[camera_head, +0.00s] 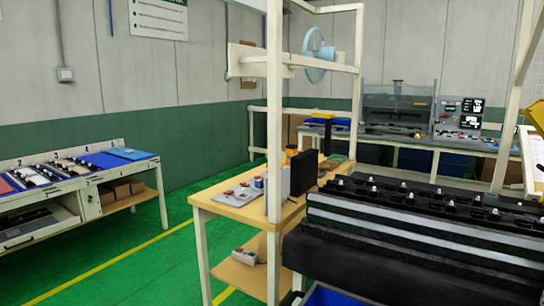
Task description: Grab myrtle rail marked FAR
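I cannot make out a myrtle rail marked FAR in this view. Long dark rails with small light clips lie on a black fixture (400,240) at the lower right. No FAR marking is readable on them. A bench (95,182) at the left holds flat panels and rows of small parts in numbered sections, too small to tell apart. Neither of my grippers is in view.
A wooden workbench (235,211) with small devices and a dark monitor stands in the middle, behind a cream post (274,130). Another bench (400,141) stands along the back wall. Green floor (130,260) is clear between the left bench and the middle one.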

